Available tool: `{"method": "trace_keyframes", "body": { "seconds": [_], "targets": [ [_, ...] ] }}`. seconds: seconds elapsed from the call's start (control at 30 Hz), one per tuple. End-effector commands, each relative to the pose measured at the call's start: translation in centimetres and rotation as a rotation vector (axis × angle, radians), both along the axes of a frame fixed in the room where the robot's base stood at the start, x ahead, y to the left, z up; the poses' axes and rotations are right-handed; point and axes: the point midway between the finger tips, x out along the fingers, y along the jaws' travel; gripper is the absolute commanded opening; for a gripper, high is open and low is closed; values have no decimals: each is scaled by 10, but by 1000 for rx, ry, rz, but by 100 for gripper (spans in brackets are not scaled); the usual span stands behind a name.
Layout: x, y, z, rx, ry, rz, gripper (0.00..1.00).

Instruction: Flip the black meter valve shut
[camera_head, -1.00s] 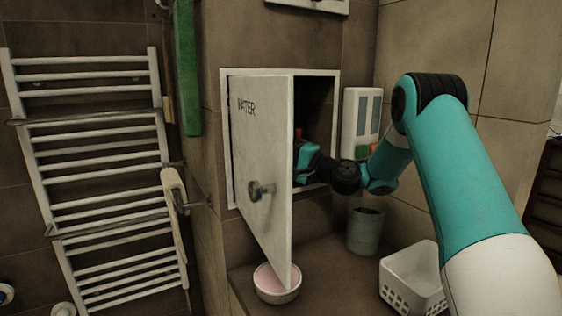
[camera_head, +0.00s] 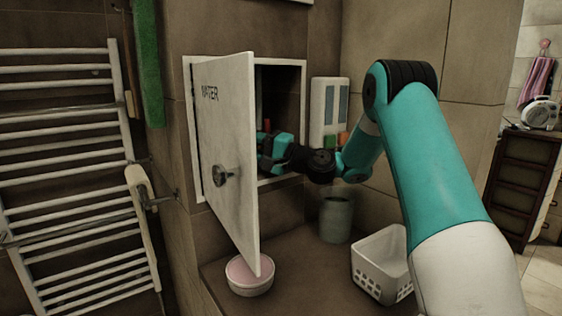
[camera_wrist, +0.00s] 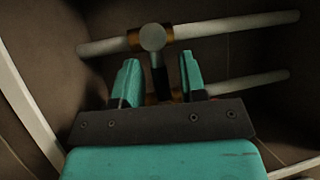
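The black valve lever (camera_wrist: 160,78) shows in the wrist view, hanging down from a round grey cap (camera_wrist: 153,38) on a brass fitting of the upper pipe (camera_wrist: 220,30). My gripper (camera_wrist: 158,62) is open, with one teal finger on each side of the lever. I see gaps between the fingers and the lever. In the head view my gripper (camera_head: 268,148) is inside the wall cabinet, partly hidden by the open door marked WATER (camera_head: 228,140). The black lever is hidden in that view.
A lower pipe (camera_wrist: 255,84) with a brass fitting runs behind the fingers. The cabinet frame (camera_head: 303,95) surrounds my arm closely. A soap dispenser (camera_head: 328,105) hangs to the right. Below are a grey bin (camera_head: 336,222), a white basket (camera_head: 368,268) and a pink-filled bowl (camera_head: 249,282).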

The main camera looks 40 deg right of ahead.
Motion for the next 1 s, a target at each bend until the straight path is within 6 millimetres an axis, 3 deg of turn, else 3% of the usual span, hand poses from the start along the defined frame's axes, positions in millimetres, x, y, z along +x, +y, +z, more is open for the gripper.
{"method": "trace_keyframes", "body": {
  "seconds": [0.1, 1.0],
  "targets": [
    [-13, -7, -13, -3, -2, -3, 38],
    [-80, -48, -24, -2, -7, 0, 38]
  ]
}}
